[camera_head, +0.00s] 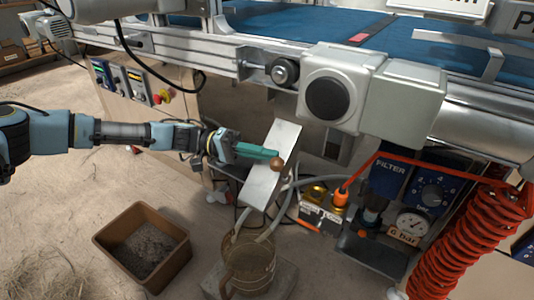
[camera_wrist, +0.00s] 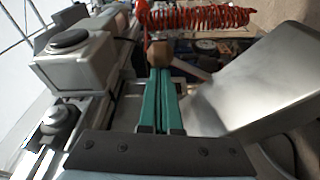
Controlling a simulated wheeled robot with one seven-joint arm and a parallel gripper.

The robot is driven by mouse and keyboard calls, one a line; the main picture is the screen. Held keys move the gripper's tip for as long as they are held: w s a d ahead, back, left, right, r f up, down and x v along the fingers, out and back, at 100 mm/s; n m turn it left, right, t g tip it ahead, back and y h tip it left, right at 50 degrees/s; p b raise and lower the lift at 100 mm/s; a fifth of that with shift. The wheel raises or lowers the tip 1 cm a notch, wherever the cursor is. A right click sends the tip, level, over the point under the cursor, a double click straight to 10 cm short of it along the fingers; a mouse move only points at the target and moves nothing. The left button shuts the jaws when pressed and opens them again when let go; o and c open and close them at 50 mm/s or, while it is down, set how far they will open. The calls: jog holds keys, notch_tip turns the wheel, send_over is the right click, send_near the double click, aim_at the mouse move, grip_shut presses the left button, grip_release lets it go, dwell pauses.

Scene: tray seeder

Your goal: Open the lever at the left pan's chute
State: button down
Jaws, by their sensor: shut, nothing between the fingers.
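The lever's round brown knob (camera_head: 277,164) shows in front of the bright metal chute (camera_head: 262,190). In the wrist view the shut fingers (camera_wrist: 160,75) point at the brown knob (camera_wrist: 158,53), which sits just beyond the tips. The chute (camera_wrist: 250,85) slopes close by on the right there.
A clear bucket (camera_head: 249,265) stands below the chute. A brown bin (camera_head: 185,253) with grey material is on the floor at left. The conveyor frame and a grey motor box (camera_head: 405,92) are above. A red coiled hose (camera_head: 465,235) and pressure gauge (camera_head: 412,225) are at right.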

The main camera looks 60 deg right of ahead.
aim_at(253, 206)
jog(key=shift+a+f+m, duration=0.15)
jog(key=shift+a+m, duration=0.05)
jog(key=shift+m, duration=0.1)
jog(key=shift+a+f+m+b, duration=0.3)
jog(key=shift+a+m+b, duration=0.15)
jog(key=shift+m+b, duration=0.15)
jog(key=a+f+m+b, duration=0.1)
jog(key=a+f+m+g+b, duration=0.1)
jog(key=m+b, duration=0.1)
jog(key=shift+m, duration=0.3)
jog(key=m+b, duration=0.1)
jog(key=a+f+m+y+b, duration=0.1)
jog(key=m, duration=0.1)
jog(key=shift+a+f+g+b, duration=0.1)
jog(key=shift+f+g+b, duration=0.2)
jog(key=shift+g, duration=0.1)
jog(key=f+m+b, duration=0.1)
jog(key=m+b, duration=0.1)
jog(key=m, duration=0.1)
jog(key=shift+a+f+y, duration=0.35)
jog(key=shift+a+y, duration=0.05)
jog(key=shift+a+f+m+b, duration=0.1)
jog(key=shift+f+m+b, duration=0.25)
jog(key=shift+m+b, duration=0.1)
jog(key=shift+f, duration=0.1)
